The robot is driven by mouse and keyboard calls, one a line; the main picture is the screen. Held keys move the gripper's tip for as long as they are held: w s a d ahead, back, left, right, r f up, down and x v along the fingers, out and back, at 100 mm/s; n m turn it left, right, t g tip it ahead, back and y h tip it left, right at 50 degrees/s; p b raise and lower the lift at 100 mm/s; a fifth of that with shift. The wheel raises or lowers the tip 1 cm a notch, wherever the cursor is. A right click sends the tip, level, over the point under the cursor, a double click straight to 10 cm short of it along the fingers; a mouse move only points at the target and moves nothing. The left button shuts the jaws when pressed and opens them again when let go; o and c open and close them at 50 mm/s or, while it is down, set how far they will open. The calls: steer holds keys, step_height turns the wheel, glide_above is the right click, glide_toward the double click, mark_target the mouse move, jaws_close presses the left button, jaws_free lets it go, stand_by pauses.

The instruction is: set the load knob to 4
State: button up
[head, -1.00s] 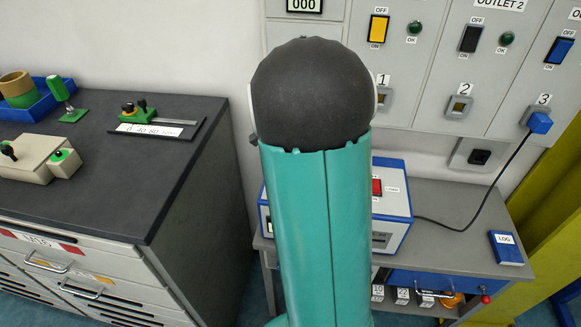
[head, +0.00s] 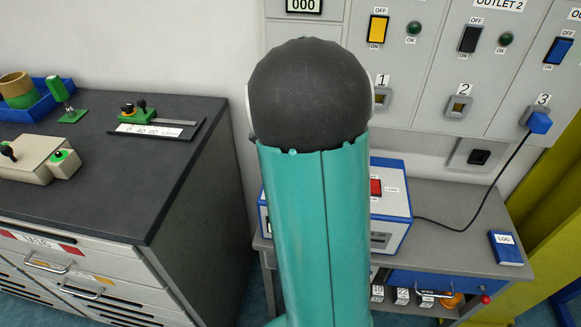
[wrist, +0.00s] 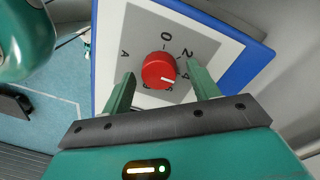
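The red load knob (wrist: 158,70) sits on a grey dial face in the wrist view, on a white panel with blue edges (wrist: 235,36). The numbers 0, 2 and 4 show on the dial; the lower marks are partly hidden. My gripper (wrist: 163,82) is open, with one green finger left of the knob and one right. Gaps show between the fingers and the knob. In the head view, my arm hides the gripper and the knob; part of the blue-edged box (head: 392,203) shows behind it.
A wall panel with switches and outlets (head: 455,60) stands behind the box. A black cord (head: 470,205) runs from the box to outlet 3. A blue log book (head: 506,248) lies on the bench at right. A dark-topped cabinet (head: 100,170) stands at left.

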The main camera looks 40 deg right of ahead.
step_height(320, 180, up, 14)
steer(key=shift+w, duration=0.4)
steer(key=shift+f, duration=0.1)
stand_by(0.6)
